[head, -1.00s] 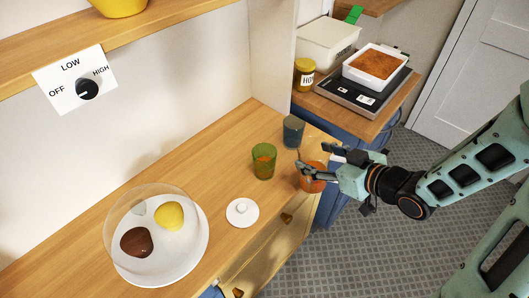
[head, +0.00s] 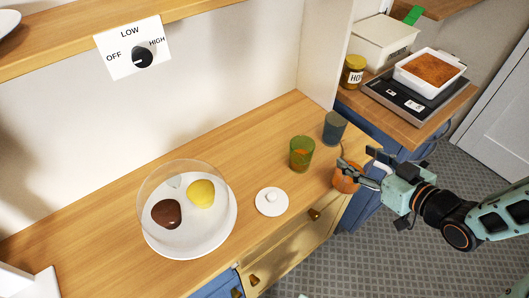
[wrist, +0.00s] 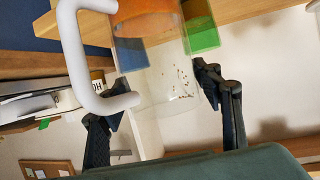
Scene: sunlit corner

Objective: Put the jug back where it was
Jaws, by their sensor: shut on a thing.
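The jug (head: 346,179) is at the right front of the wooden counter, with orange contents low in it. In the wrist view the jug (wrist: 172,92) has a clear wall with small specks, orange contents and a thick white handle (wrist: 77,62). My gripper (head: 362,168) is shut on the jug. In the wrist view the gripper's dark fingers (wrist: 165,105) lie on either side of the clear wall. The jug looks upright. Its base is cut off in the wrist view, so I cannot tell whether it touches the counter.
A green glass (head: 302,154) and a dark blue cup (head: 334,127) stand close behind the jug. A white knobbed lid (head: 271,202) and a domed white plate (head: 225,235) lie to the left. Beyond a gap, a side counter holds a scale (head: 410,102) and white baking dish (head: 402,69).

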